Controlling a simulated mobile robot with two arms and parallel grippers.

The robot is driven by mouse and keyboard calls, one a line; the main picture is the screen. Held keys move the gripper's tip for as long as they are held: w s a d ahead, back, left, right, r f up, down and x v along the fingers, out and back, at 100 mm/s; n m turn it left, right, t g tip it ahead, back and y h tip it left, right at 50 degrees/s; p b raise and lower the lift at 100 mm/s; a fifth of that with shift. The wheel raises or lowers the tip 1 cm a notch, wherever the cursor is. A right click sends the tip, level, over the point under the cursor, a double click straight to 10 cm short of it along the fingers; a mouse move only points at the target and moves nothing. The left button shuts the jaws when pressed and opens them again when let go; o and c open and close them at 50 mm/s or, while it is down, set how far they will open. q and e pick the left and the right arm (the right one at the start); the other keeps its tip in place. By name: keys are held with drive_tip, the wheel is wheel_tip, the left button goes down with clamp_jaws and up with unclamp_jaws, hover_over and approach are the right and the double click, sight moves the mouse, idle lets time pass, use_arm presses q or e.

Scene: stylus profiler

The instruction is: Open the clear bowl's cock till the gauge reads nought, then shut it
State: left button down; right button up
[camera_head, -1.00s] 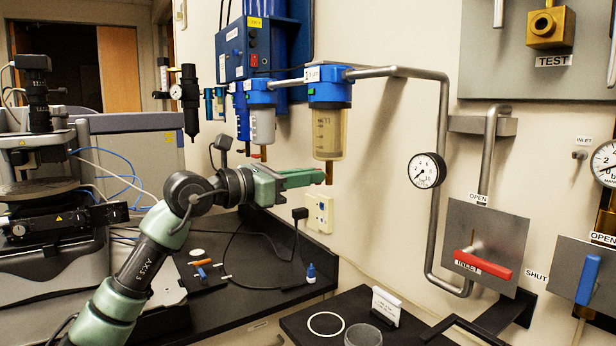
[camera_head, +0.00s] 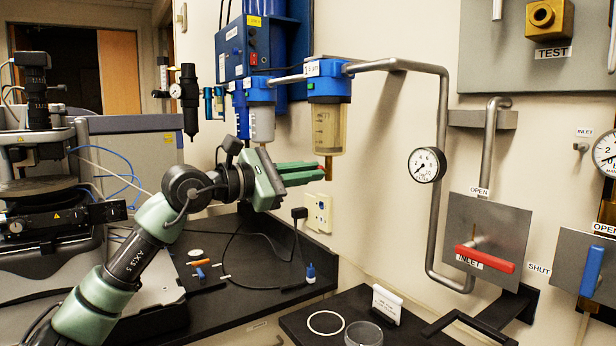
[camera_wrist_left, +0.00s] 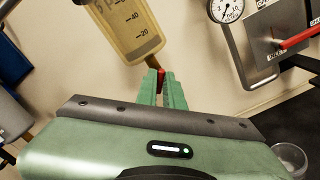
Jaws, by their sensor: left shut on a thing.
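The clear bowl (camera_head: 328,132), yellowish and marked with a scale, hangs under a blue filter head. It also shows in the left wrist view (camera_wrist_left: 120,28). Its brass cock (camera_head: 328,170) points down from the bottom. My left gripper (camera_head: 320,172) reaches this cock from the left; its green fingers are shut on it. In the left wrist view a red bit of the cock (camera_wrist_left: 161,75) shows between the fingertips (camera_wrist_left: 163,78); the rest is hidden. The round white gauge (camera_head: 427,165) has its needle towards the lower left, near nought; the exact reading is too small to tell.
A grey bowl (camera_head: 262,124) hangs close left of the clear one, just above my gripper. A red inlet lever (camera_head: 485,258) and a blue lever (camera_head: 591,270) are to the right. Below stand a glass dish (camera_head: 364,335) and a white card (camera_head: 387,304).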

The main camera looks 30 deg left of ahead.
use_arm(q)
drive_tip(key=shift+d+f+m+b, duration=0.1)
drive_tip(key=shift+m+b, duration=0.3)
drive_tip(key=shift+m, duration=2.1)
drive_tip(key=shift+f+m+b, duration=0.1)
drive_tip(key=shift+m+b, duration=0.25)
drive_tip(key=shift+m, duration=2.15)
drive_tip(key=c, duration=1.5)
unclamp_jaws()
drive_tip(key=shift+s, duration=0.1)
